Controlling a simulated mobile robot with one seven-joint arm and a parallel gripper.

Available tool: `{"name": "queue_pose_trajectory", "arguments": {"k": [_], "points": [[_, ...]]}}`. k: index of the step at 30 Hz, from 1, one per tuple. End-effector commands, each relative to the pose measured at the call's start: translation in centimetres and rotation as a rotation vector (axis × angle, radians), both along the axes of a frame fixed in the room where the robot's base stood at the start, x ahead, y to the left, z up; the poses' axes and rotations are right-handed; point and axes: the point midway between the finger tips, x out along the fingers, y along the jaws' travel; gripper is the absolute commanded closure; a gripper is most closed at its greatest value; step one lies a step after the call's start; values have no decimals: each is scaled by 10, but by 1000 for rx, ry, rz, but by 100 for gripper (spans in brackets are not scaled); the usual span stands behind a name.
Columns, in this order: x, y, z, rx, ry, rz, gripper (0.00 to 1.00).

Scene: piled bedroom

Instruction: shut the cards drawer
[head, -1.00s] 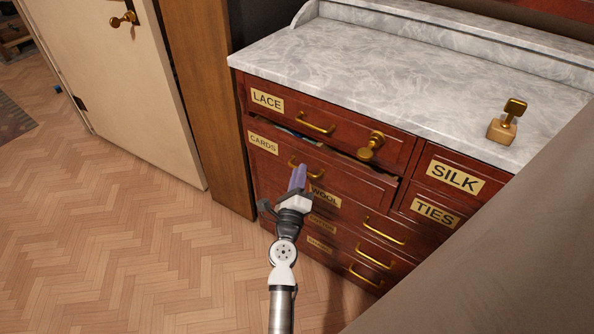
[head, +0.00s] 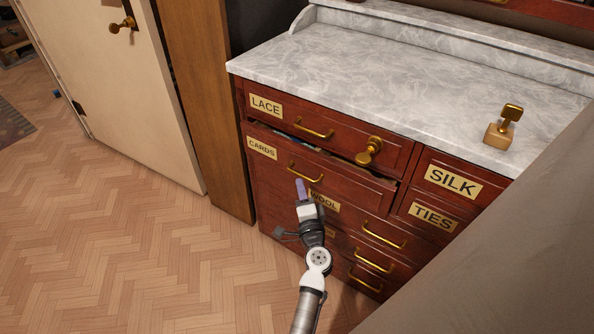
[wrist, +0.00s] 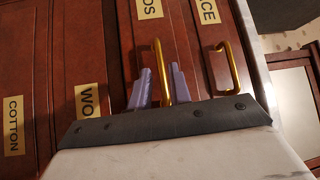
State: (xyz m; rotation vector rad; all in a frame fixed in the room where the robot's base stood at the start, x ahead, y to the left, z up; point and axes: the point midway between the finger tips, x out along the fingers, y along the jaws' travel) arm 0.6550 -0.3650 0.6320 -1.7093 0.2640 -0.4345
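The cards drawer (head: 326,177) is dark red wood, pulled out a little under the lace drawer. A dark gap with something pale inside shows above its front. Its "CARDS" label (head: 261,147) is at the left, and its brass handle (head: 305,172) is near the middle. In the wrist view that handle (wrist: 159,65) stands upright in the picture, between my two purple fingers. My gripper (head: 301,188) is just below and in front of the handle. The fingers (wrist: 161,85) are apart with the handle visible between them, and they do not appear to grip it.
The wool drawer (head: 365,222) and others lie below. A marble top (head: 400,75) carries a brass-and-wood object (head: 502,125). Open parquet floor (head: 150,240) lies left; a grey surface (head: 500,260) blocks the right foreground.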

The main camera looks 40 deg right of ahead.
Motion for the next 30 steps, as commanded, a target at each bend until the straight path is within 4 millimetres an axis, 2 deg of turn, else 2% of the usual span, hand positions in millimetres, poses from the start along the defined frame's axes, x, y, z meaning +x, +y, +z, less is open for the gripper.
{"name": "queue_pose_trajectory", "arguments": {"k": [3, 9, 15, 23, 27, 30], "points": [[22, -10, 6, -1, 0, 2, 80], [46, -21, 8, 0, -1, 1, 80], [55, -25, 8, 1, 0, -1, 80], [56, -25, 8, 1, -1, -1, 80], [56, -25, 8, 1, -1, -1, 99], [56, -25, 8, 1, -1, -1, 100]]}}
